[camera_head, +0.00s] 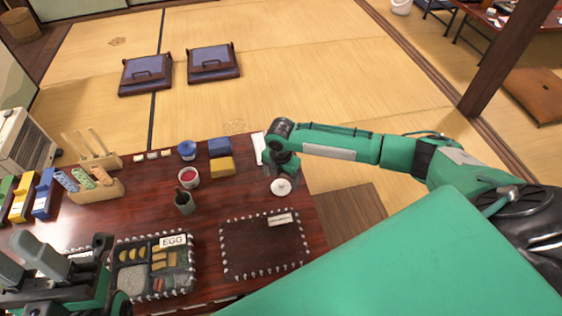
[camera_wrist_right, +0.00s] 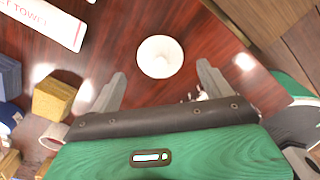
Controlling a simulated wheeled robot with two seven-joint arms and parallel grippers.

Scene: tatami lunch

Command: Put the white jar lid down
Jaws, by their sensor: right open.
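The white jar lid (camera_head: 281,187) lies on the dark red table near its right edge. In the right wrist view the round lid (camera_wrist_right: 160,56) shows a small knob at its middle. My right gripper (camera_head: 284,173) is just above and behind it. In the wrist view the right gripper's fingers (camera_wrist_right: 160,72) are spread, with the lid in front of the gap and touching neither finger. My left gripper (camera_head: 28,262) is at the lower left, its fingers apart with nothing seen between them.
An open jar with red contents (camera_head: 189,177), a dark cup (camera_head: 184,203), a yellow block (camera_head: 222,167) and a blue block (camera_head: 220,146) stand left of the lid. A bead-edged dark tray (camera_head: 237,262) is in front. A white towel packet (camera_wrist_right: 42,22) lies near the gripper.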

